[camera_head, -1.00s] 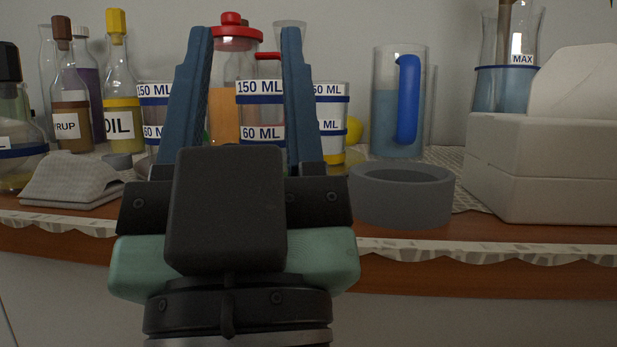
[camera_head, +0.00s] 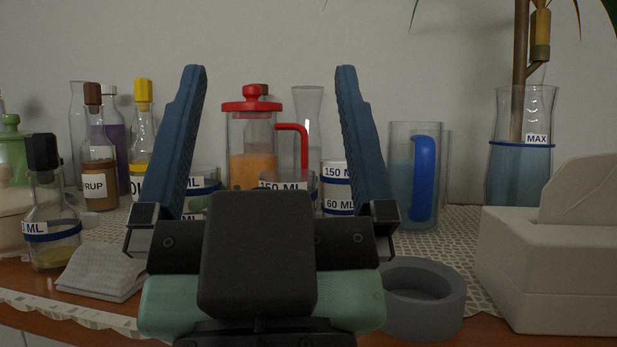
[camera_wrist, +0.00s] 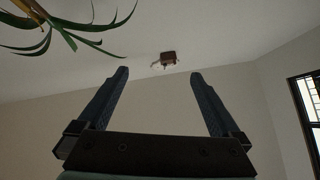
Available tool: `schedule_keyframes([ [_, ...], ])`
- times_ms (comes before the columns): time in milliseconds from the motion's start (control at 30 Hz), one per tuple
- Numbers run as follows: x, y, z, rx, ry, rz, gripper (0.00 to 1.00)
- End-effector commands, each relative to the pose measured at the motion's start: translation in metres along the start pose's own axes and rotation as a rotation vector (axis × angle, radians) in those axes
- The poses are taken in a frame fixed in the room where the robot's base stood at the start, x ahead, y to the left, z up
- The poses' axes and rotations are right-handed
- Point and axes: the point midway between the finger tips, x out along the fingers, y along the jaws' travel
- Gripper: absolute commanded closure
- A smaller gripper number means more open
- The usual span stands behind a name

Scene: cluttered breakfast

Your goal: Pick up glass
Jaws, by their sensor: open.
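Several clear glasses with blue bands and ML markings stand on the table in the head view. One glass (camera_head: 287,184) shows its 150 ML label just above my gripper's body, its lower part hidden. Another glass (camera_head: 337,187), marked 150 ML and 60 ML, stands to its right, beside my right finger. A third glass (camera_head: 204,182) is partly behind my left finger. My gripper (camera_head: 270,70) is open and empty, its fingers spread wide and pointing up in the picture.
A red-lidded jug (camera_head: 251,140) of orange liquid stands behind the glasses. A blue-handled pitcher (camera_head: 402,185), a grey bowl (camera_head: 425,300), a pale box (camera_head: 550,260) and a MAX vase (camera_head: 518,170) are at right. Bottles (camera_head: 98,165) and a folded cloth (camera_head: 103,270) are at left.

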Motion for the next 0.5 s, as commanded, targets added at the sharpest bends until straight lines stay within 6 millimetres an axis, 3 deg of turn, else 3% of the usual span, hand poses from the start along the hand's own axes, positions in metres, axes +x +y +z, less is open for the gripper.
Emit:
schedule_keyframes([
  [33, 0.025, 0.0, -0.024, 0.0, -0.001, 0.001, 0.0],
  [200, 0.066, 0.002, -0.055, 0.0, -0.014, 0.005, 0.0],
  [333, 0.099, 0.005, -0.072, 0.0, -0.043, 0.016, 0.0],
  [500, 0.149, 0.017, -0.076, -0.001, -0.135, 0.055, 0.0],
])
